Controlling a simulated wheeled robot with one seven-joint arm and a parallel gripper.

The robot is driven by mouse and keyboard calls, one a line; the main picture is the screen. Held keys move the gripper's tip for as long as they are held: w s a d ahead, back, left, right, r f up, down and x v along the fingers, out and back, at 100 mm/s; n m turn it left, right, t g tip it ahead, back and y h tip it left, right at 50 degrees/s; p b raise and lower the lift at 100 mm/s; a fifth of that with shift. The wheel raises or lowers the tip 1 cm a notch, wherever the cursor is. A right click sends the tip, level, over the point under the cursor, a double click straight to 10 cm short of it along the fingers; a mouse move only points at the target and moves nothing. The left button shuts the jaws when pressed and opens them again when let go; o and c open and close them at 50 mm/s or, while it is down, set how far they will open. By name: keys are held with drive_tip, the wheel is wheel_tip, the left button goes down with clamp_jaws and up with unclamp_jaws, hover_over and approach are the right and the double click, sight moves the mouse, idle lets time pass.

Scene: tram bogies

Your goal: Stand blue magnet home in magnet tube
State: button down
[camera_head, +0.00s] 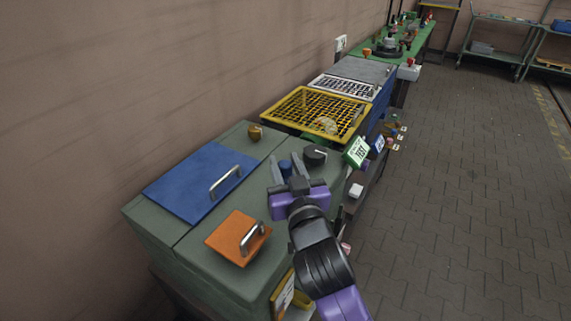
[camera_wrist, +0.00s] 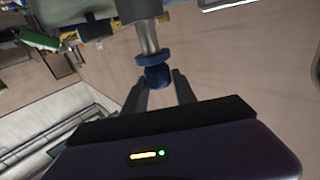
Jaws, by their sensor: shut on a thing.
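My gripper (camera_head: 285,170) is over the grey-green cabinet top, its two dark fingers on either side of the blue magnet (camera_head: 285,167). In the wrist view, the blue magnet (camera_wrist: 157,76) is a knob with a wider collar, held between the fingertips (camera_wrist: 158,84). A bright metal shaft (camera_wrist: 148,38) runs from its collar toward the grey-green cabinet. I cannot tell whether this shaft is part of the magnet or the magnet tube. The lower end is out of sight behind my gripper in the head view.
A black round knob (camera_head: 314,154) stands just right of my gripper. The cabinet top also has a blue lid (camera_head: 190,180), an orange lid (camera_head: 232,230) and a brass knob (camera_head: 255,132).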

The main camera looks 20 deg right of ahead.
sight(286, 177)
drive_tip(key=shift+f+b, duration=1.45)
drive_tip(key=shift+f, duration=0.15)
drive_tip(key=c, duration=0.9)
unclamp_jaws()
drive_tip(key=s, duration=0.5)
drive_tip(key=s+a+b, duration=0.1)
drive_tip(key=s, duration=0.1)
drive_tip(key=shift+s+a, duration=0.1)
drive_tip(key=shift+s, duration=0.3)
drive_tip(key=shift+s, duration=0.1)
